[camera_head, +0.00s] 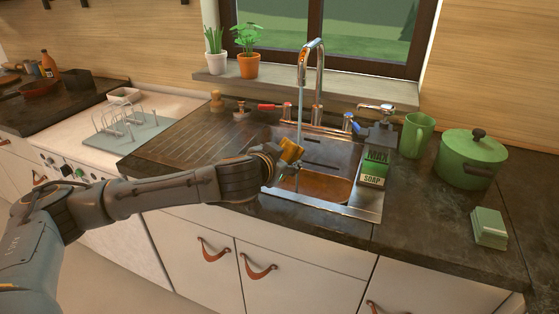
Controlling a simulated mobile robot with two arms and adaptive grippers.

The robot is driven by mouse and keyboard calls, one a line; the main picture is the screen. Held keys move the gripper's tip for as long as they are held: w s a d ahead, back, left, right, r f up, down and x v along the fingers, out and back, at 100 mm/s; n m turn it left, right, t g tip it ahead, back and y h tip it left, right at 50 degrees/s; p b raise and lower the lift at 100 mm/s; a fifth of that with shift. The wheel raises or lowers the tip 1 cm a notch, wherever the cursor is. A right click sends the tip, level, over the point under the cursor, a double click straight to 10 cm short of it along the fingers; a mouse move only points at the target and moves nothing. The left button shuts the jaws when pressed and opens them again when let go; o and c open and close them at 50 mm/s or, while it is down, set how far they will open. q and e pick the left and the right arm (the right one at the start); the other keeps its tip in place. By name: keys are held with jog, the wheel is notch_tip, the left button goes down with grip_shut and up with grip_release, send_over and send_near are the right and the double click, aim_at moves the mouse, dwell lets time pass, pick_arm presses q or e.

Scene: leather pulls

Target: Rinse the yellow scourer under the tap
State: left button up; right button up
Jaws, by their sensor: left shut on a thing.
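The yellow scourer (291,149) is held over the sink basin (325,187). My left gripper (280,157) reaches in from the left and is shut on the scourer; its fingers partly hide it. The chrome tap (318,75) arches over the basin, and a thin stream of water (299,118) falls from its spout. The scourer is at or very close to the stream; I cannot tell exactly how much water strikes it. My right gripper is not in view.
A green soap box (375,167) stands at the sink's right edge. A green mug (416,135), a lidded green pot (469,159) and a green box (489,228) stand further right. The ridged drainer (190,138) left of the basin is clear.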

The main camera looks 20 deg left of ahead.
aim_at(286, 153)
pick_arm(q)
jog(key=w, duration=0.1)
jog(key=w+p, duration=0.1)
jog(key=w, duration=0.3)
jog(key=shift+a+f+p, duration=0.25)
jog(key=shift+a+p, duration=0.05)
jog(key=shift+a, duration=0.1)
jog(key=w+a+f+b, duration=0.1)
jog(key=w+b, duration=0.1)
jog(key=w, duration=0.4)
jog(key=shift+w+b, duration=0.35)
jog(key=shift+b, duration=0.05)
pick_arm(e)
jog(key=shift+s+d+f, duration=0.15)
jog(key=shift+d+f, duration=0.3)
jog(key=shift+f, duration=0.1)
pick_arm(q)
jog(key=shift+f, duration=0.1)
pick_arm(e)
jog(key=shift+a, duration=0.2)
